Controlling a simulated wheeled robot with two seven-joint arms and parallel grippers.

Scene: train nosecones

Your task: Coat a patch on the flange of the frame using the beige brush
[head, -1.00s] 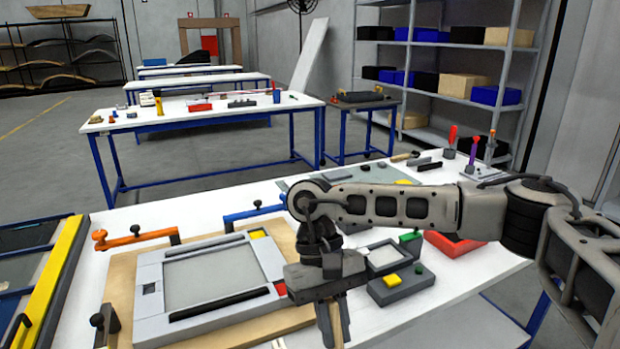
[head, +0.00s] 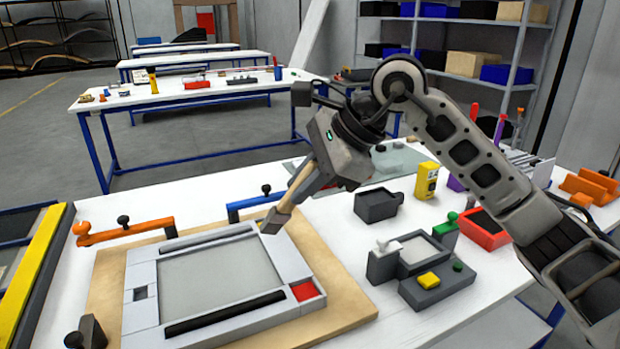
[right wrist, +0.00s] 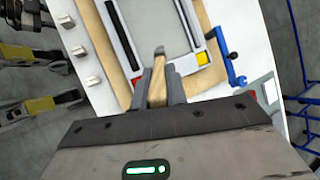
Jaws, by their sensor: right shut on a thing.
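The frame (head: 143,272) is a light grey rectangle with raised flanges around a darker grey panel (head: 215,272), lying flat on a tan board. It also shows in the right wrist view (right wrist: 110,38). My right gripper (head: 303,186) is shut on the beige brush (head: 287,207), above the frame's back right corner. The brush tilts down, its grey tip close to the flange there; I cannot tell whether they touch. The brush also shows between the fingers in the right wrist view (right wrist: 157,88). My left gripper is out of view.
An orange clamp (head: 125,232) and a blue clamp (head: 255,201) stand behind the frame. A grey device with a yellow button (head: 429,280), a dark box (head: 377,206), a yellow bottle (head: 426,181) and a red tray (head: 483,229) stand to the right. A tan board (head: 340,300) borders the frame.

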